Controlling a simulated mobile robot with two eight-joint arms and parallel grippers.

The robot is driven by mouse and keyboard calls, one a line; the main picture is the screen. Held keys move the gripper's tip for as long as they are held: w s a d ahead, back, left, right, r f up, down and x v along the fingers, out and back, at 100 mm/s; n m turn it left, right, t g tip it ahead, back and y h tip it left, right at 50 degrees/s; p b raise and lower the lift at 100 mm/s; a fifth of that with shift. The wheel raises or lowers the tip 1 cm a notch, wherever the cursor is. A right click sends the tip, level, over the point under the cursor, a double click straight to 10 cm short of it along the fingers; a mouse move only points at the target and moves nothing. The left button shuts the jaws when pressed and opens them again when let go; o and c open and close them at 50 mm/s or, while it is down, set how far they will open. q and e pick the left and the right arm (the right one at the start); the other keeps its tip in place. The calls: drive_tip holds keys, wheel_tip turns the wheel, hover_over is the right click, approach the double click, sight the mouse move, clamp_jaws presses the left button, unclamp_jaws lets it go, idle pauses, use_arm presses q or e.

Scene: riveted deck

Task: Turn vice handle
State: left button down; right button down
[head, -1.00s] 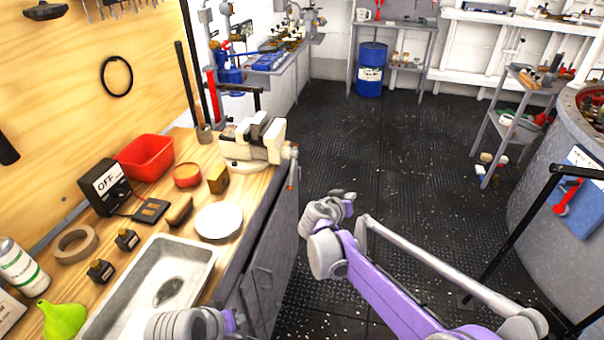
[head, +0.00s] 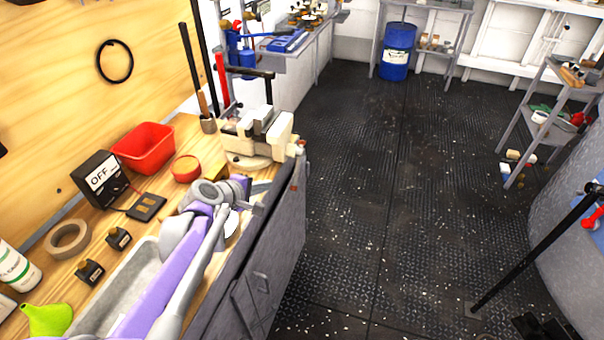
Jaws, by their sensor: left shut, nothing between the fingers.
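The cream bench vice (head: 258,138) stands at the front edge of the wooden bench, its grey jaws on top. Its handle (head: 298,152) is at the right end, over the bench edge; only a small orange-brown part shows clearly. My purple left arm reaches over the bench from the bottom. My left gripper (head: 257,207) is shut and empty, below and in front of the vice in the picture, apart from the handle. My right gripper is out of view.
My arm partly covers a metal tray (head: 120,285) and a white plate (head: 232,224).

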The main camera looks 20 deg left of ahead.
use_arm(q)
drive_tip(key=b+x, duration=0.1)
drive_tip(key=x, duration=1.3)
drive_tip(key=shift+r, duration=0.1)
drive_tip(key=shift+w, duration=0.1)
drive_tip(key=shift+w+a+f+b, duration=0.1)
drive_tip(key=shift+w+f+b, duration=0.85)
drive_tip(key=shift+f, duration=0.2)
